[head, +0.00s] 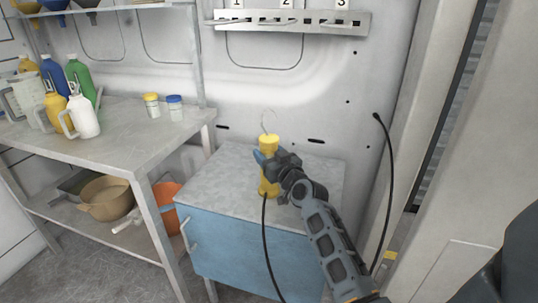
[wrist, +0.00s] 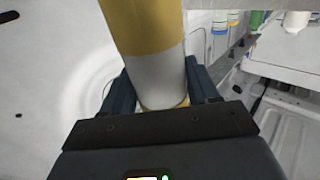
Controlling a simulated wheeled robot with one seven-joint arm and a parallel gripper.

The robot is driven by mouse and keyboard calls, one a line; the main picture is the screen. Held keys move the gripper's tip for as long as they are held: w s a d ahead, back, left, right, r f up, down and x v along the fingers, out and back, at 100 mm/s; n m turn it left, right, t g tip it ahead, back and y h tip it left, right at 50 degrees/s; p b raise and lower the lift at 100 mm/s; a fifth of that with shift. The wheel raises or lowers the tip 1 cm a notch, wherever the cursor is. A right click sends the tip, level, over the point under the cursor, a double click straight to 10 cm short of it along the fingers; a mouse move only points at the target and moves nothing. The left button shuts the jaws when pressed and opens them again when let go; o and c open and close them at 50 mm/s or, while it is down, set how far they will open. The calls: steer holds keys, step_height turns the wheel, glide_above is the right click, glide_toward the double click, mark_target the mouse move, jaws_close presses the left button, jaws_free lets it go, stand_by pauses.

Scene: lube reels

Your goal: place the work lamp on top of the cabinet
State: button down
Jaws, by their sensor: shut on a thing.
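The work lamp (head: 268,184) is a yellow cylinder with a wire hook on top and a black cable hanging from its lower end. In the head view it is upright, over the grey top of the blue cabinet (head: 239,248). My gripper (head: 264,161) is shut on the lamp's body from the right. In the wrist view the lamp's yellow and silver body (wrist: 150,45) stands between the two fingers (wrist: 158,92). I cannot tell whether the lamp's lower end touches the cabinet top. My gripper and arm hide part of the lamp and of the cabinet's right side.
A workbench (head: 140,150) at the left holds bottles, jugs and two small jars. A numbered hook rail (head: 290,22) is on the wall above. The rest of the cabinet top is clear.

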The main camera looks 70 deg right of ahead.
steer(key=shift+c, duration=1.4)
jaws_free()
steer(key=shift+f, duration=0.1)
